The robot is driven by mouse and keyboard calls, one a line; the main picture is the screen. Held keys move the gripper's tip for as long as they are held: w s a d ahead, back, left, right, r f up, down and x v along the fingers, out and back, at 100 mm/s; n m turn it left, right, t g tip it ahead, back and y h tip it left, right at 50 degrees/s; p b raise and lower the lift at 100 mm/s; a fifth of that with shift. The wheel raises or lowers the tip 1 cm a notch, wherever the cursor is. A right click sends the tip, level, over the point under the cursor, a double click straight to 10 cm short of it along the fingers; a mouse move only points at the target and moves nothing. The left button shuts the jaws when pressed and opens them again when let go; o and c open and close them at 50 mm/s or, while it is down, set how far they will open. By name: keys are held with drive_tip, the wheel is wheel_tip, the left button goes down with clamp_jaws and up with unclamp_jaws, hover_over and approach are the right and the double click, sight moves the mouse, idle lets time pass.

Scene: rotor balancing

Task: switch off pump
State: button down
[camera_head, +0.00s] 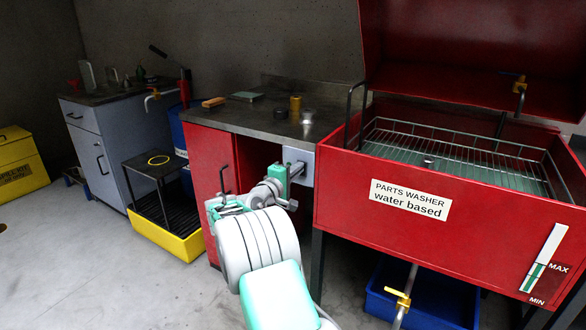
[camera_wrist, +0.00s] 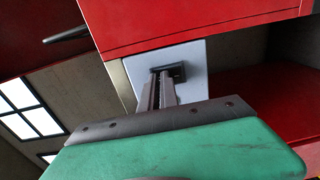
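The pump's switch is on a light grey plate (camera_head: 307,161) on the front of the bench, just left of the red parts washer (camera_head: 335,190). In the wrist view the plate (camera_wrist: 190,54) carries a small black switch part (camera_wrist: 178,70). My gripper (camera_head: 297,170) reaches up to this plate from the front. In the wrist view my gripper (camera_wrist: 161,78) has its two narrow fingers close together, with their tips at the black part and overlapping its lower left. I cannot tell whether they touch it. Nothing shows held between them. The tips hide part of the switch, so its position is unclear.
The red bench (camera_head: 204,160) has an open bay behind my arm. A blue bin (camera_head: 430,300) and a pipe with a yellow valve handle (camera_head: 399,298) are under the washer.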

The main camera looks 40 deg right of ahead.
drive_tip(key=p+v, duration=0.2)
drive_tip(key=v, duration=1.2)
drive_tip(key=shift+r, duration=0.4)
drive_tip(key=shift+r, duration=0.1)
drive_tip(key=s+a+r+m+y+p, duration=0.4)
drive_tip(key=a+r+y+p, duration=0.6)
drive_tip(key=p, duration=0.5)
drive_tip(key=s+a+r+g+y+p, duration=0.1)
drive_tip(key=s+a+y+p, duration=0.2)
drive_tip(key=s+a, duration=0.5)
drive_tip(key=s+a+r+g+y+p, duration=0.1)
drive_tip(key=s+a+y+p, duration=0.3)
drive_tip(key=a, duration=0.9)
drive_tip(key=s+r+p, duration=0.1)
drive_tip(key=s+p, duration=0.1)
drive_tip(key=s, duration=0.2)
drive_tip(key=shift+s+a+n, duration=0.2)
drive_tip(key=shift+a+n, duration=0.2)
